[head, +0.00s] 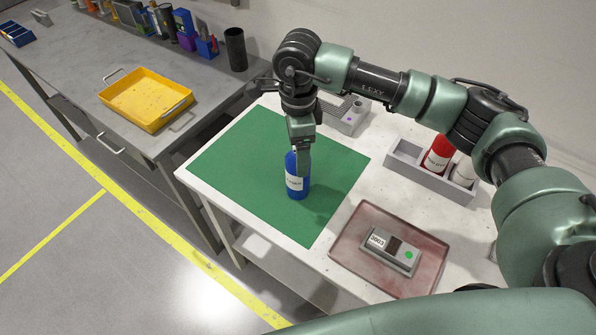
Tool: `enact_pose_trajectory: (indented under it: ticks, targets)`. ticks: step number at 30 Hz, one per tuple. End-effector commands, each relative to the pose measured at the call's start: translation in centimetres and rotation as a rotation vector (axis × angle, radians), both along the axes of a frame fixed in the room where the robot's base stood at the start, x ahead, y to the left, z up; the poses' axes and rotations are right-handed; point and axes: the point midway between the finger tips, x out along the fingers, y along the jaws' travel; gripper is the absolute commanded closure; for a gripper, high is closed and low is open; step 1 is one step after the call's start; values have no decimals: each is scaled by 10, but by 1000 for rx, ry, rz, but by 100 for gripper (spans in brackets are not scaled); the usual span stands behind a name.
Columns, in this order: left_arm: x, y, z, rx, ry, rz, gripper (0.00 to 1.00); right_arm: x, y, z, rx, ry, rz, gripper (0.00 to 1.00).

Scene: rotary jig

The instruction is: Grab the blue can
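The blue can (297,189) with a white label stands upright on the green mat (236,157) of the white table. My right gripper (302,162), on the arm coming in from the right, points down at the can's upper part. A finger overlaps the can's upper right side and hides some of it. I cannot tell whether the fingers are closed on the can or only around it. My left gripper is not in view.
A grey bin (411,173) holds a red can (438,154) and a whitish one. A reddish tray (353,257) with a grey labelled device (377,244) lies at the front. A yellow tray (130,108) sits on the grey bench. The mat left of the can is clear.

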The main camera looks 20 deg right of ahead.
Motion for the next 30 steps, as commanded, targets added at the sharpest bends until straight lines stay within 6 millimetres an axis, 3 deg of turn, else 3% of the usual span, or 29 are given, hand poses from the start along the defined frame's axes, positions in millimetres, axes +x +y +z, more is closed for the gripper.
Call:
enact_pose_trajectory:
  ticks: [4,9,16,17,25,30]
  targets:
    - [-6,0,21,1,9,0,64,-5,0,-20,-1,7,-1,21]
    - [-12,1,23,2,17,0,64,-3,1,-39,0,1,0,21]
    - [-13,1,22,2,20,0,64,-3,0,-42,0,0,0,21]
    - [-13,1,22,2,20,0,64,-3,0,-42,0,0,0,24]
    - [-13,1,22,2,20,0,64,-2,0,-42,0,0,0,99]
    - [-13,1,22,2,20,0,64,-2,1,-41,1,-1,-1,100]
